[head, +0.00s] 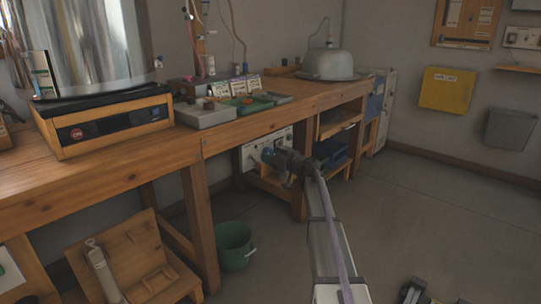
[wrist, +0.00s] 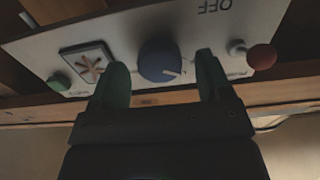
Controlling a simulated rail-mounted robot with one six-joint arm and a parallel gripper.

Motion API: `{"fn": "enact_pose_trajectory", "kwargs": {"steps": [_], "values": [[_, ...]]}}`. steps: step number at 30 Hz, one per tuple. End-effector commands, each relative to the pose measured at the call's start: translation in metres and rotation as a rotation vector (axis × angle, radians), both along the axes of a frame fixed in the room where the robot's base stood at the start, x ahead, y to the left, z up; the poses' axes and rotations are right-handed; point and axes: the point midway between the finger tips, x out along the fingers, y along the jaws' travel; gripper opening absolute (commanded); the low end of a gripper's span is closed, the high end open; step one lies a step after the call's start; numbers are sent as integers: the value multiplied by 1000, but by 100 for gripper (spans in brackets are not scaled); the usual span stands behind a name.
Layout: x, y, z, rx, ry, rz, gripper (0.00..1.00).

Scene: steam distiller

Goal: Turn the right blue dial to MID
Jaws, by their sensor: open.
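A blue dial (wrist: 158,60) sits on a white control panel (wrist: 215,25) in the wrist view. Its white pointer mark points to the right and slightly down in that view. An upside-down OFF label is on the panel to the upper right of the dial; I cannot read a MID mark. My gripper (wrist: 163,70) is open, with one green-tipped finger on each side of the dial. I cannot tell whether the fingers touch it. In the head view my gripper (head: 264,158) is at the white panel (head: 282,137) under the workbench, partly covering it.
In the wrist view a red-tipped lever (wrist: 261,57) is right of the dial, and a green knob (wrist: 59,82) and a square emblem (wrist: 88,63) are left. The wooden workbench (head: 120,150) overhangs the panel. A green bucket (head: 234,245) stands on the floor.

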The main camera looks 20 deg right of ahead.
Motion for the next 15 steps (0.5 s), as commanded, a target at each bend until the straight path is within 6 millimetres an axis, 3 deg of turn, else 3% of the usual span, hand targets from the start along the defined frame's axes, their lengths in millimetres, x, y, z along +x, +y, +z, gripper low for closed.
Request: {"fn": "enact_pose_trajectory", "kwargs": {"steps": [3, 11, 15], "values": [[11, 4, 0, 0, 0, -1, 71], [12, 5, 0, 0, 0, -1, 70], [12, 5, 0, 0, 0, -1, 57]]}}
